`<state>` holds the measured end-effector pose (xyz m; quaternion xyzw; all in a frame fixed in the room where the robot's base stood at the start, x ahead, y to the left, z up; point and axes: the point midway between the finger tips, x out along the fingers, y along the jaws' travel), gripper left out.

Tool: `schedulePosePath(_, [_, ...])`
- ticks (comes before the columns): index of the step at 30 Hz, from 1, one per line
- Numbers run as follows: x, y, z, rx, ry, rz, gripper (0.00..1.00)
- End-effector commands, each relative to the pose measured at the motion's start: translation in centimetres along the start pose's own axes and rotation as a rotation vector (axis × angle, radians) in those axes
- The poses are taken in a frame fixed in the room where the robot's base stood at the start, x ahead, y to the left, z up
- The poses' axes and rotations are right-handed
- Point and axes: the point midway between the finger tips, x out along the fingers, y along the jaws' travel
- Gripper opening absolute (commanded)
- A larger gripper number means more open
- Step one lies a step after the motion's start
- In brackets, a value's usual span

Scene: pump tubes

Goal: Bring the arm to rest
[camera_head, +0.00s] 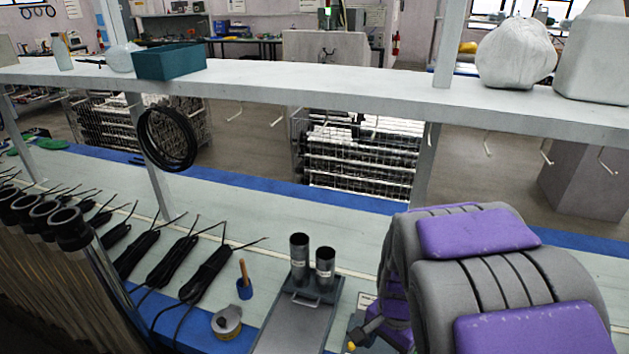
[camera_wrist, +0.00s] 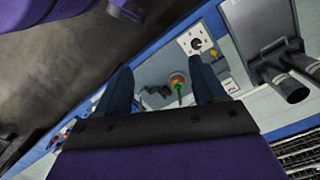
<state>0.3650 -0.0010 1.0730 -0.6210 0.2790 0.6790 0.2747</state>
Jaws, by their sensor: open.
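My gripper (camera_wrist: 161,74) shows in the wrist view with its two dark blue fingers spread apart. Nothing is held between them. Behind the gap lies a bench area with a small red, orange and green item (camera_wrist: 177,82). My purple and grey arm (camera_head: 500,270) is folded at the right of the head view, over the bench. The gripper itself cannot be made out clearly in the head view.
A grey fixture (camera_head: 297,318) with two metal cylinders (camera_head: 300,258) stands left of my arm. Long metal tubes (camera_head: 75,235) stand at the far left. Black cable bundles (camera_head: 170,265) lie on the bench. A shelf (camera_head: 290,82) with a teal box (camera_head: 168,61) crosses above.

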Motion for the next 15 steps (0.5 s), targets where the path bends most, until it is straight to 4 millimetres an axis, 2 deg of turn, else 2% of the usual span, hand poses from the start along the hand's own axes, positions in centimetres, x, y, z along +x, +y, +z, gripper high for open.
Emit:
schedulePosePath(1, [-1.0, 1.0, 1.3, -0.056, -0.005, 0.0, 0.69])
schedulePosePath(6, [-3.6, 4.5, 5.1, -0.265, -0.023, 0.009, 0.69])
schedulePosePath(15, [-6.0, 10.9, 11.4, -0.63, -0.05, 0.036, 0.69])
